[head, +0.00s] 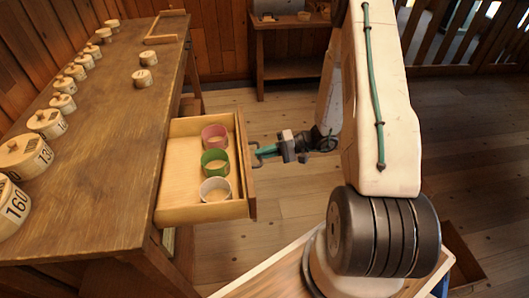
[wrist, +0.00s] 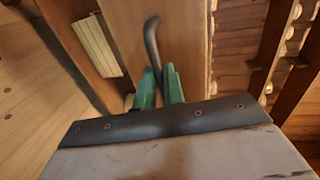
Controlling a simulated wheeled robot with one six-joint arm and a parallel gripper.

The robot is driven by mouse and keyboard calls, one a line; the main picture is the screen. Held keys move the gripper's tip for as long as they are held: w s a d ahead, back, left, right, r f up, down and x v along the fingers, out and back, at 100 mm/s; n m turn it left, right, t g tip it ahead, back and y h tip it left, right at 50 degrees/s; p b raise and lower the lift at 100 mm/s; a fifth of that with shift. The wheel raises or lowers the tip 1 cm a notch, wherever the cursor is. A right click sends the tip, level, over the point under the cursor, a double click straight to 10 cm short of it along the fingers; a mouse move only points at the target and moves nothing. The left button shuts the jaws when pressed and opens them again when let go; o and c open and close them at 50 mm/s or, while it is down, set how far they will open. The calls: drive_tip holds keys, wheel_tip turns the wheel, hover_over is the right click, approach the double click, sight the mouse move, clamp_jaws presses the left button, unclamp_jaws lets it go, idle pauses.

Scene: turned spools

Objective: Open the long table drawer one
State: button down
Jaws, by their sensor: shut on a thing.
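The long table (head: 112,165) runs along the left of the head view. Its wooden drawer (head: 182,165) stands pulled out to the right, its inside open to view. In it sit a pink ring (head: 214,132), a green ring (head: 215,155) and a white ring (head: 215,185). My gripper (head: 262,152) is at the outer face of the drawer front. In the wrist view, my gripper's green fingers (wrist: 159,84) are shut on the dark curved handle (wrist: 152,38). The handle is mostly hidden in the head view.
A small wooden frame (head: 166,38) lies at the far end. Another table (head: 289,23) stands at the back. Bare floor (head: 285,195) lies between drawer and my base.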

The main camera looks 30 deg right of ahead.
drive_tip(key=c, duration=1.5)
unclamp_jaws()
drive_tip(key=v, duration=0.8)
